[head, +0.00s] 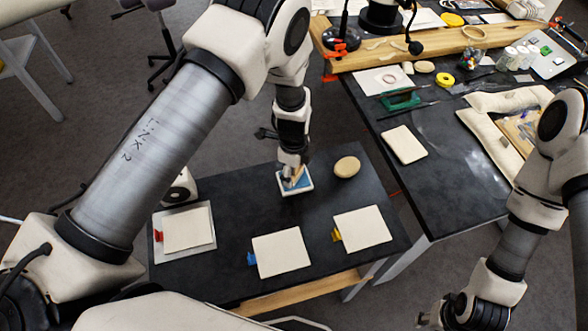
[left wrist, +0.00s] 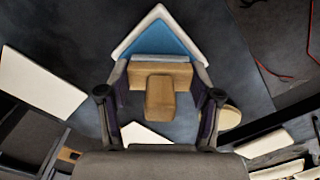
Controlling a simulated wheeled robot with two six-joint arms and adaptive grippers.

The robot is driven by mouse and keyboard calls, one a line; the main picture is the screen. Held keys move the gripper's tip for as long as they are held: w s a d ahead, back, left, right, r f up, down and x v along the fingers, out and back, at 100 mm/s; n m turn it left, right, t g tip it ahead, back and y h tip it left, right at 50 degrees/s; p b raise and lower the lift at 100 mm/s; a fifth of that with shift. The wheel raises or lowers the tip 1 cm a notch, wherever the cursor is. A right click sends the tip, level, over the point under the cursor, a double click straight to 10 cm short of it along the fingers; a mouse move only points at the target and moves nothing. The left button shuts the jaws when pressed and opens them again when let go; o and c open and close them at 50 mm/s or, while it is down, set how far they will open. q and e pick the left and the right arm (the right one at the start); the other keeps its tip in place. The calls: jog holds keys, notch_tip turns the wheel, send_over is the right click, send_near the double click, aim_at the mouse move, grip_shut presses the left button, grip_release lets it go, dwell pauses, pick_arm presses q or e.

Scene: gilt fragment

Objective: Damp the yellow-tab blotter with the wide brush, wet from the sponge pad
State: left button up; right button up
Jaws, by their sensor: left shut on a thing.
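My left gripper (head: 291,168) is shut on the wide brush (left wrist: 160,92), a pale wooden block with a handle. The brush also shows in the head view (head: 294,179), over the sponge pad (head: 297,188), which is blue in a white tray. In the left wrist view the pad (left wrist: 158,38) lies just beyond the brush's light edge. I cannot tell whether they touch. The yellow-tab blotter (head: 364,229) is a cream sheet lying flat at the dark table's right front, its yellow tab (head: 336,236) at its left edge. My right gripper (head: 430,318) is low at the right; its fingers are unclear.
A blue-tab blotter (head: 281,253) lies in the middle and a red-tab blotter (head: 187,230) on a white sheet at the left. A round tan disc (head: 347,167) sits right of the pad. A cluttered dark bench (head: 448,170) stands to the right.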

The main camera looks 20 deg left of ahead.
pick_arm(q)
notch_tip(320, 180, up, 5)
jog(key=p, duration=0.4)
jog(key=shift+f, duration=0.1)
jog(key=shift+r+p, duration=0.3)
jog(key=shift+r, duration=0.7)
jog(key=shift+f, duration=0.1)
